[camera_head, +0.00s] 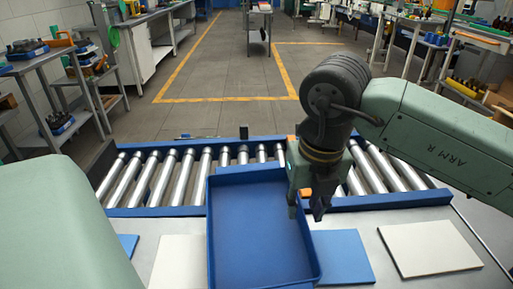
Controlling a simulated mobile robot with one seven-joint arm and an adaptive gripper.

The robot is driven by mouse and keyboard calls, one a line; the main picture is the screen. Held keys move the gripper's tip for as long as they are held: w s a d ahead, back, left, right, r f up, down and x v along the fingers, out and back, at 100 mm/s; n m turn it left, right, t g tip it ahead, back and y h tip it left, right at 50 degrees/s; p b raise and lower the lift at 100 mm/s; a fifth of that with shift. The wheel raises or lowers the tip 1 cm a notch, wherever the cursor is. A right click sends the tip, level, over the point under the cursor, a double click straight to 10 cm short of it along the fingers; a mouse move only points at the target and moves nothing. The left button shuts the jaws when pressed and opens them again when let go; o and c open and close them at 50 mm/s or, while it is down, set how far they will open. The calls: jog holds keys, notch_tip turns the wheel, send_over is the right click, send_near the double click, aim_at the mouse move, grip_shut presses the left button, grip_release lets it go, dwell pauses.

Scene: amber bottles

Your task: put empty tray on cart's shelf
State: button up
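The empty tray (255,238) is blue and rectangular with low walls. My gripper (308,212) points down at the tray's right wall near the far corner. Its fingers appear to straddle or stand beside that wall; I cannot tell whether they touch it or are closed on it. A small cart (259,33) with shelves stands far off at the top centre, though I cannot tell if it is the task's cart.
A roller conveyor (165,180) runs across behind the tray. Blue and white flat panels, including a white one (430,248), lie on the grey surface. Shelved carts (45,75) with bottles stand at the left, benches at the right. The floor between (235,85) is clear.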

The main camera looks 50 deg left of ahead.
jog(key=shift+w+a+f, duration=0.1)
jog(key=shift+a+f, duration=0.05)
jog(key=shift+f, duration=1)
grip_shut()
